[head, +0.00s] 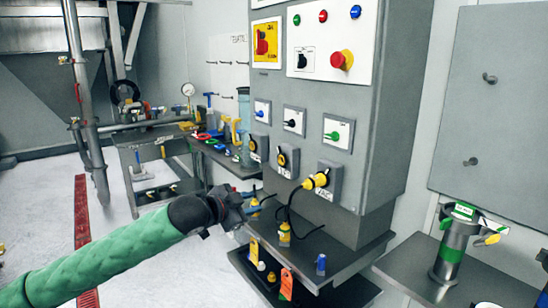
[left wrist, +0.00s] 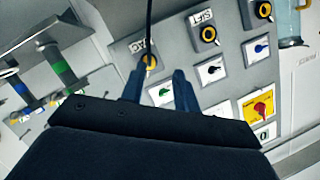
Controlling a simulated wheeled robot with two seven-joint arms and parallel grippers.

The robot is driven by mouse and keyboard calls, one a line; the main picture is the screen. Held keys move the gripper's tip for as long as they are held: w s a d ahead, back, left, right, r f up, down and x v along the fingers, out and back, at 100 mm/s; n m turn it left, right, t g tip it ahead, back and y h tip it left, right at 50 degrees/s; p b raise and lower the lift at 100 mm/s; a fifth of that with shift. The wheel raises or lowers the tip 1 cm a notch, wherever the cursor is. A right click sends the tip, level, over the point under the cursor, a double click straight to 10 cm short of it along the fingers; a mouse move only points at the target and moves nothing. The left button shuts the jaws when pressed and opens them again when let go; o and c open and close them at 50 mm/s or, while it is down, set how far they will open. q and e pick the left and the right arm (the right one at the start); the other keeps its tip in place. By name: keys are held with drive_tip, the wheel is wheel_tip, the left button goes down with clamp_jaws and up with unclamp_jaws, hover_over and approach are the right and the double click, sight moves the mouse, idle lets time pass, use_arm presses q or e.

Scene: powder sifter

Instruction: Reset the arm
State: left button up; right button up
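My left arm, in a green sleeve, comes in from the left in the head view. Its dark gripper (head: 248,205) is in front of the grey control cabinet (head: 385,140), below the row of sockets. In the left wrist view the two blue fingers (left wrist: 159,90) stand apart with nothing held between them. Beyond them, a yellow plug (left wrist: 150,62) with a black cable sits in a socket. In the head view this yellow plug (head: 317,181) is in the rightmost socket, its cable hanging down. My right gripper does not show.
A dark shelf (head: 350,262) under the cabinet holds yellow connectors (head: 284,235), tags and a blue-topped item (head: 321,264). A side table (head: 500,287) with a green-banded cylinder (head: 452,245) is at the right. The floor at the left is mostly clear.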

use_arm(q)
drive_tip(key=s+a+r+n+t+y, duration=0.2)
drive_tip(key=a+r+n+y, duration=0.1)
drive_tip(key=a+r+y, duration=0.15)
drive_tip(key=s+a+f+n+g+y, duration=0.1)
drive_tip(key=s+f+n+g, duration=0.15)
drive_tip(key=s+f, duration=0.6)
drive_tip(key=s+a+f+n+g+y, duration=0.1)
drive_tip(key=s+a+f+n+y, duration=0.3)
drive_tip(key=f, duration=0.8)
drive_tip(key=s+d+f+n+g+h, duration=0.1)
drive_tip(key=s+f+n+g, duration=0.1)
drive_tip(key=s+f, duration=0.7)
drive_tip(key=s+d+f+n+g, duration=0.1)
drive_tip(key=s+f+g, duration=0.4)
drive_tip(key=s+f, duration=1.3)
drive_tip(key=s, duration=0.4)
drive_tip(key=shift+s+d+f+n+g+h, duration=0.15)
drive_tip(key=shift+s+f+n+g+h, duration=0.2)
drive_tip(key=shift+s+f, duration=0.05)
